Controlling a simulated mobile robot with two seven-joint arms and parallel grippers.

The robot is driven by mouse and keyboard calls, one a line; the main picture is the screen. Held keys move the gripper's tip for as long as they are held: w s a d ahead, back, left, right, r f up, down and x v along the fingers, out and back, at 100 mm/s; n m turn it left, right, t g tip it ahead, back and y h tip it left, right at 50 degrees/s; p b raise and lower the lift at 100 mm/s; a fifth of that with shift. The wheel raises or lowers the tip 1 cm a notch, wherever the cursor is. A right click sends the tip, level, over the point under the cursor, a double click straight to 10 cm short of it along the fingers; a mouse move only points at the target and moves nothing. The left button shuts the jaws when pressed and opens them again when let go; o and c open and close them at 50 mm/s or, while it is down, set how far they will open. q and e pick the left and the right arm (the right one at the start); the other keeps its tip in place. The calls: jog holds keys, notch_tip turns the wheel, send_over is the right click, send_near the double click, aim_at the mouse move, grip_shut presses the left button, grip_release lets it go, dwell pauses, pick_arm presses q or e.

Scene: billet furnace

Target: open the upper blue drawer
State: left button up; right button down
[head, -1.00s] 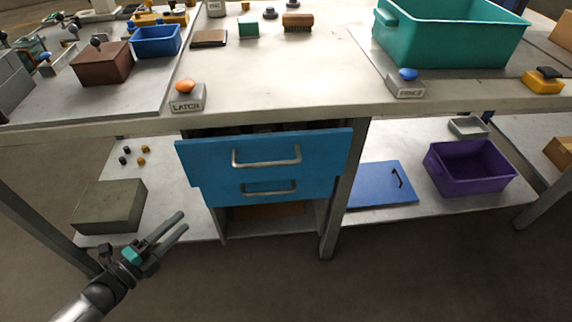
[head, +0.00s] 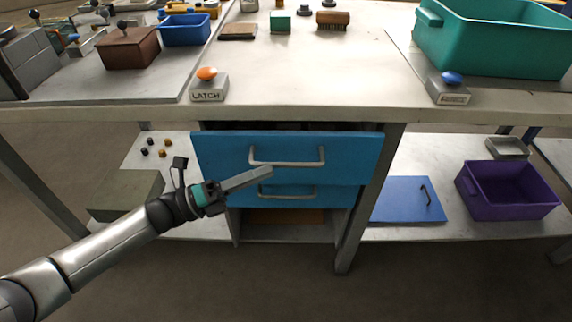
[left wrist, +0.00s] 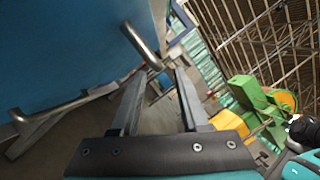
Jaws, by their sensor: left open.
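The upper blue drawer (head: 225,150) sits under the table top and has a grey bar handle (head: 287,163). A dark gap shows above its front. The lower blue drawer (head: 340,197) is just below, with its own handle (head: 287,192). My left gripper (head: 268,173) is open and empty, its fingers pointing right, close under the upper handle. In the left wrist view the open fingers (left wrist: 163,72) reach towards a metal handle (left wrist: 143,46) on a blue front (left wrist: 65,50). Whether they touch it I cannot tell. My right gripper is out of view.
A button box marked LATCH (head: 208,88) stands on the table top (head: 310,75) above the drawers, with another button box (head: 449,90) to the right. A table leg (head: 370,200) stands right of the drawers. A purple bin (head: 508,190) and blue panel (head: 405,200) lie on the lower shelf.

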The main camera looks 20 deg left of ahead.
aim_at(286, 164)
pick_arm(q)
jog(key=shift+b+x, duration=0.35)
jog(key=shift+x, duration=2.45)
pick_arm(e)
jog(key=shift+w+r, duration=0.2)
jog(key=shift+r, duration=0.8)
pick_arm(q)
jog(key=shift+c, duration=0.4)
grip_shut()
